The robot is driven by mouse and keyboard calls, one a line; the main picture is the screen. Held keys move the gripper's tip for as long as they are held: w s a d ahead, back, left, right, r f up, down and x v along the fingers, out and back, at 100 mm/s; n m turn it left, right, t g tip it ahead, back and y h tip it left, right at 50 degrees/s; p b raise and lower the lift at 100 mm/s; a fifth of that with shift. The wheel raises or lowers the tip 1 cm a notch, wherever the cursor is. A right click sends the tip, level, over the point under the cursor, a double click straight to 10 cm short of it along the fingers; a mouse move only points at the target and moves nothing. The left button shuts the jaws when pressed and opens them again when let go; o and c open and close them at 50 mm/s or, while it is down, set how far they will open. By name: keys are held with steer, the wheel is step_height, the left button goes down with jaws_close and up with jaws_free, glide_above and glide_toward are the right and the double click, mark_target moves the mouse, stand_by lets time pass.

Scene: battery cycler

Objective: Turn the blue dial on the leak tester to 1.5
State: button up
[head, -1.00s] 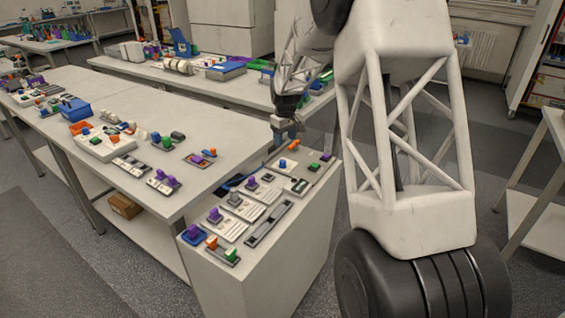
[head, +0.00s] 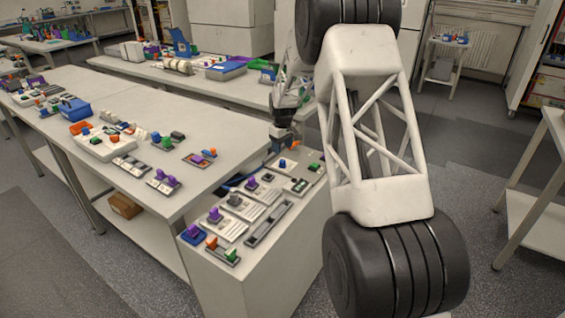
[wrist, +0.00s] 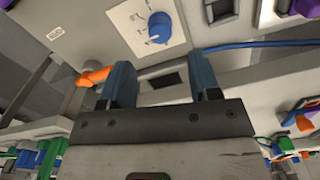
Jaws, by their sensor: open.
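The blue dial (wrist: 160,26) stands on a white plate with printed marks (wrist: 138,34) at the top middle of the wrist view. In the head view a small blue knob (head: 282,163), seemingly the same dial, sits on a pale panel at the back of the low cabinet. My gripper (wrist: 166,76) is open, with its two blue-grey fingers apart and nothing between them. The dial lies beyond the fingertips, not touching them. In the head view my gripper (head: 283,142) is just behind the dial, above the cabinet's far end. The dial's numbers are too small to read.
An orange handle (wrist: 92,77) is close beside the left finger in the wrist view. A blue cable (wrist: 260,44) runs right of the fingers. Several modules with purple, green and orange knobs cover the cabinet top (head: 258,262). A long table (head: 215,150) stands at left.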

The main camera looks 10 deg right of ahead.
mark_target(282, 161)
steer(key=shift+f, duration=3.9)
steer(key=shift+c, duration=0.5)
steer(key=c, duration=0.8)
steer(key=shift+m, duration=0.3)
steer(key=m, duration=0.7)
steer(key=shift+m, duration=0.3)
